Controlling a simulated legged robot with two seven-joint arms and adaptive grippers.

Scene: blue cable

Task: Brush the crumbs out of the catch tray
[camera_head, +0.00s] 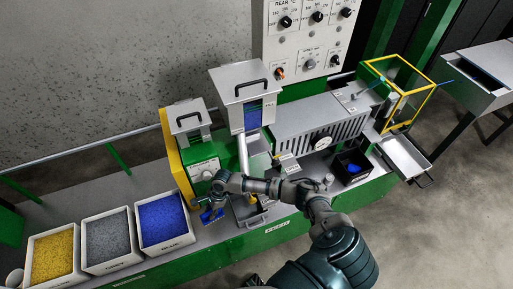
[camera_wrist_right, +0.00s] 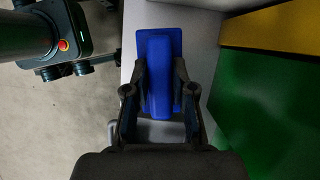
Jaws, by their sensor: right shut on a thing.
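My right gripper (camera_head: 210,207) is shut on a blue brush-like tool (camera_head: 211,215), low in front of the machine's left end. In the right wrist view my right gripper (camera_wrist_right: 160,95) has a finger on each side of the tool's raised blue grip (camera_wrist_right: 158,75), which sits on a flat blue plate. Any bristles are hidden. A small grey tray with a handle (camera_head: 252,219) is just right of the gripper, partly hidden by my arm. Another shallow metal tray (camera_head: 405,155) with a handle is at the machine's right end. I cannot tell which is the catch tray. No crumbs can be made out.
Bins of yellow (camera_head: 52,256), grey (camera_head: 109,239) and blue pellets (camera_head: 163,220) stand at left. A black box (camera_head: 351,165) with something blue inside is right of my arm. A yellow-framed guard (camera_head: 404,92) stands at right. Hoppers rise behind the gripper.

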